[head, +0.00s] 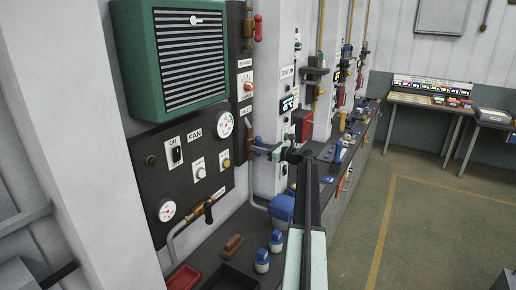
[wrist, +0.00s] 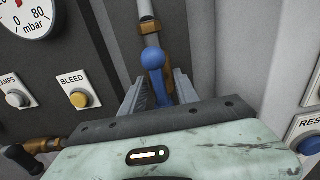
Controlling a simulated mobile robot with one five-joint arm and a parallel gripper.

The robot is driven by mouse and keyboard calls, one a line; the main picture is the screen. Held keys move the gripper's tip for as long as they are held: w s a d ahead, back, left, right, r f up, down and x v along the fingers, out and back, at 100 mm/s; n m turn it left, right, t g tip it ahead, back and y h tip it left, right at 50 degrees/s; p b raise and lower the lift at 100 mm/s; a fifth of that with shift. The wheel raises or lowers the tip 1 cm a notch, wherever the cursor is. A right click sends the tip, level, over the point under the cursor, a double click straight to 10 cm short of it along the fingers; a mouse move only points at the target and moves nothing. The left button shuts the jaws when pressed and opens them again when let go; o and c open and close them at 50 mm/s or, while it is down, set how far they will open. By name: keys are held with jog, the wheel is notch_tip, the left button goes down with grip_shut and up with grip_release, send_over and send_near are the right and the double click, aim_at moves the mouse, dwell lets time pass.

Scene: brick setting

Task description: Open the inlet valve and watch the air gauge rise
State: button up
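A blue lever valve with a brass body (wrist: 150,28) sits on a grey vertical pipe. Its blue lever (wrist: 153,62) hangs down between the fingers of my gripper (wrist: 160,90). The fingers are spread, one on each side of the lever; whether either touches it I cannot tell. In the head view my gripper (head: 270,151) is at the blue valve handle (head: 257,141), right of the black panel. A round white gauge (head: 225,124) is on that panel's upper right; its lower part, marked mbar (wrist: 26,16), shows in the wrist view. A second gauge (head: 167,210) is at lower left.
A yellow BLEED button (wrist: 79,99) is left of the gripper. A brass valve with a black handle (head: 208,210) sticks out at the panel's bottom. Blue-capped jars (head: 262,262) and trays stand on the dark bench. Open floor lies to the right.

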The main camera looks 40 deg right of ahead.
jog(key=v, duration=0.7)
jog(key=shift+s, duration=0.4)
jog(key=shift+r, duration=0.1)
